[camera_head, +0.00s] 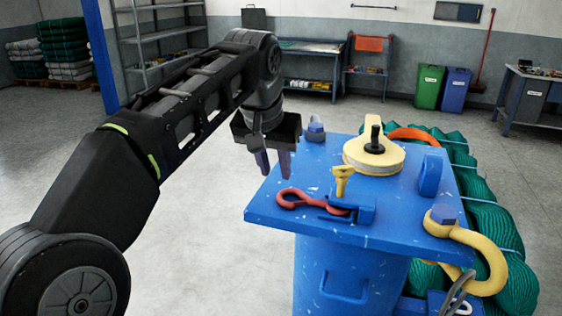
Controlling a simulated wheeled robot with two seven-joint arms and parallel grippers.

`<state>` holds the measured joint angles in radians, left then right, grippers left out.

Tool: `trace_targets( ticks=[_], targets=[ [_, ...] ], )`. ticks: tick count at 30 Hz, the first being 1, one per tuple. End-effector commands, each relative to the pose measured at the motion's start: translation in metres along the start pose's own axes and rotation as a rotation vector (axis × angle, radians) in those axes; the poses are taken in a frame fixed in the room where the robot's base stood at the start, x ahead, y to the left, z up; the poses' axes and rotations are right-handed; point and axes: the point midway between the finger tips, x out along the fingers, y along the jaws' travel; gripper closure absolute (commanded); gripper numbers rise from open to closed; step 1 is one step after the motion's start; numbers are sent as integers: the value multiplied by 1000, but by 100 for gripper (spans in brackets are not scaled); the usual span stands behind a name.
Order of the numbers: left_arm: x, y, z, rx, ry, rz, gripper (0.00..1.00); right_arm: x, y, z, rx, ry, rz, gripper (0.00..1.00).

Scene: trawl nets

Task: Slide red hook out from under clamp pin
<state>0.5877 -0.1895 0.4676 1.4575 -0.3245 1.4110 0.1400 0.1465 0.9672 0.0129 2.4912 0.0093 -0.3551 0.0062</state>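The red hook (296,199) lies flat on the blue stand's top (272,216), near its front left edge. Its right end runs under or into a small blue clamp (352,210); the exact contact is hidden. A yellow clamp pin (342,181) stands upright just behind the clamp. My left gripper (273,163) hangs above and behind the hook, near the stand's back left edge, fingers pointing down. Its two fingers are apart with nothing between them. My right gripper is not in view.
A yellow disc with a black knob (374,150) sits behind the pin. A blue lug (430,175) and yellow shackle (478,250) are at the right. Green net bundles (490,225) lie beside the stand. A blue bolt (315,131) stands near the gripper. The floor at left is clear.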

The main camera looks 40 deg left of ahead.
Motion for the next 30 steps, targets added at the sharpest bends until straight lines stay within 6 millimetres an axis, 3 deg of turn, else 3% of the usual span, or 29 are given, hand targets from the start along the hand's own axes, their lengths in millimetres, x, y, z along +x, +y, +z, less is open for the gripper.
trace_targets(
  ticks=[8, 14, 24, 30],
  targets=[
    [6, 0, 1, 0, -2, 0, 72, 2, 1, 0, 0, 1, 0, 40],
    [28, 0, 1, 0, -3, 0, 72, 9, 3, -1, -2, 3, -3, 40],
    [70, 0, 0, 0, -3, 0, 72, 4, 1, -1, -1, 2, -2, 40],
    [79, 0, 0, 0, -1, 0, 72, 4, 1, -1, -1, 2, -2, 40]
  ],
)
